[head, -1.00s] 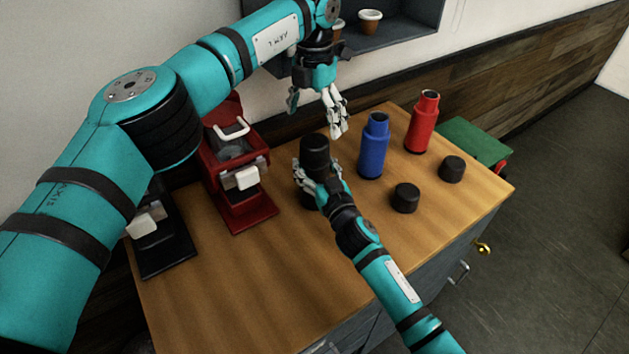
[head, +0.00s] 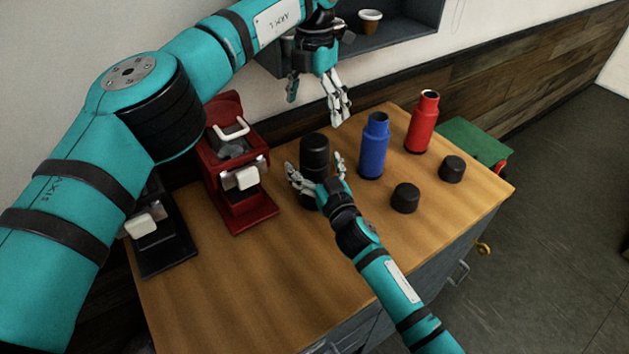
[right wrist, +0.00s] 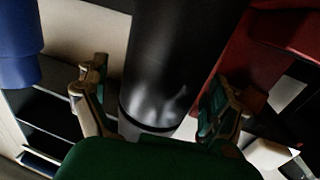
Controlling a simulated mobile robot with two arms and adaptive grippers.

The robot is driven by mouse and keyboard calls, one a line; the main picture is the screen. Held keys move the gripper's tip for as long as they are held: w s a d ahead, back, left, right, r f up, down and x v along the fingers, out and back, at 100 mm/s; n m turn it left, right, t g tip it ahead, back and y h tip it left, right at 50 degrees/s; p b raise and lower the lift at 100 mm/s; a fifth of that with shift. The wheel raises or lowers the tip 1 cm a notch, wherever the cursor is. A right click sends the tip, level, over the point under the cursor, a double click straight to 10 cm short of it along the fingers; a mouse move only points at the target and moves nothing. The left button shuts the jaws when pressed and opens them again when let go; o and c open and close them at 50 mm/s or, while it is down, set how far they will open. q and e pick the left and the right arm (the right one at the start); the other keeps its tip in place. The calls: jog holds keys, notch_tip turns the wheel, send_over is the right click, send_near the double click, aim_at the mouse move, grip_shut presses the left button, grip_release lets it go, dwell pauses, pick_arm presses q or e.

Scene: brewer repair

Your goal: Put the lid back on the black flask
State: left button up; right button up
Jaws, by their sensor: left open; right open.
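The black flask (head: 314,150) stands upright on the table. Its top is wide and closed, with a seam below it, so the black lid (head: 314,141) appears to sit on it. My right gripper (head: 315,166) is open, with its fingers on either side of the flask below the lid. In the right wrist view the dark flask (right wrist: 165,60) rises between the spread fingers, with gaps beside it.
A blue flask (head: 374,150) and a red flask (head: 422,125) stand open to the right. Two loose black lids (head: 405,198) (head: 452,169) lie before them. A red brewer (head: 235,170) and a black brewer (head: 160,245) stand left. The table's front left is clear.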

jog(key=v, duration=1.2)
dwell(0.3)
